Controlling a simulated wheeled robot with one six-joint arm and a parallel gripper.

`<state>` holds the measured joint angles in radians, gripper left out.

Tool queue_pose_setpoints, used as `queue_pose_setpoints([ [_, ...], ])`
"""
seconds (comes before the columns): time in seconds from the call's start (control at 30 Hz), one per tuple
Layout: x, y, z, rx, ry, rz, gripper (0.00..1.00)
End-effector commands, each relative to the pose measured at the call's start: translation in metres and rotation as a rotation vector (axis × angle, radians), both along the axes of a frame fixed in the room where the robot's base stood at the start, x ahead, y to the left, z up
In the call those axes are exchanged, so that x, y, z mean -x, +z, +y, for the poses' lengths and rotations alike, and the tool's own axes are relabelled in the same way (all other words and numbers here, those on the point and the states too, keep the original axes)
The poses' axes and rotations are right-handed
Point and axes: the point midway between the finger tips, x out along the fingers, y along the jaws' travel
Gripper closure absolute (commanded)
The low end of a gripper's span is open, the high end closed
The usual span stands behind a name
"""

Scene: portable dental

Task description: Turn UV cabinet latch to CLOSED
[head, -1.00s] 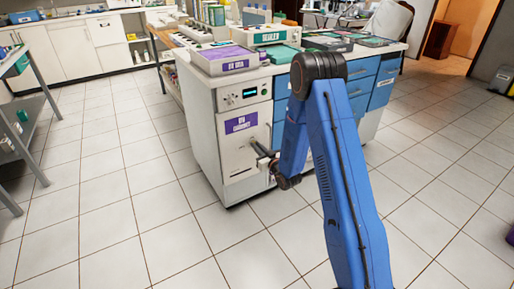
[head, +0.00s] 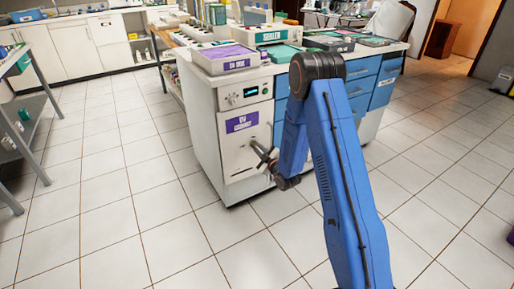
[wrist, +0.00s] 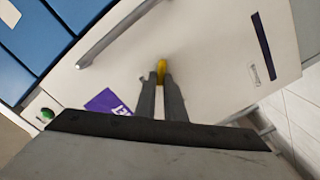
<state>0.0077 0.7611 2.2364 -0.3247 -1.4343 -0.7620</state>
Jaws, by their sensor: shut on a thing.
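The UV cabinet (head: 238,158) is a white unit with a purple label on its door and a small green-lit display above. My gripper (head: 262,158) is at the right side of its door in the head view, where the latch is too small to make out. In the wrist view my gripper (wrist: 160,88) has its two dark fingers close together on the yellow latch (wrist: 161,70) on the white door. The finger tips hide part of the latch. I cannot read any position marking beside it.
A silver bar handle (wrist: 115,35) stands out from the door near the latch. Blue drawers (head: 364,85) are right of the cabinet. A purple-topped tray (head: 226,58) sits on the counter above. The tiled floor (head: 110,210) in front is clear.

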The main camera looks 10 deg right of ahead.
Motion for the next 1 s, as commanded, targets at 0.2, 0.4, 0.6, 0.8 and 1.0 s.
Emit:
queue_pose_setpoints([
  [0.2,0.0008,-0.0021,0.0014,0.193,0.001,-0.062,1.0],
  [0.4,0.0011,-0.0038,0.0024,0.37,0.001,-0.119,1.0],
  [0.6,0.0013,-0.0055,0.003,0.524,0.001,-0.17,1.0],
  [0.8,0.0014,-0.0069,0.0033,0.639,0.001,-0.207,1.0],
  [1.0,0.0015,-0.0078,0.0033,0.708,0.002,-0.229,1.0],
])
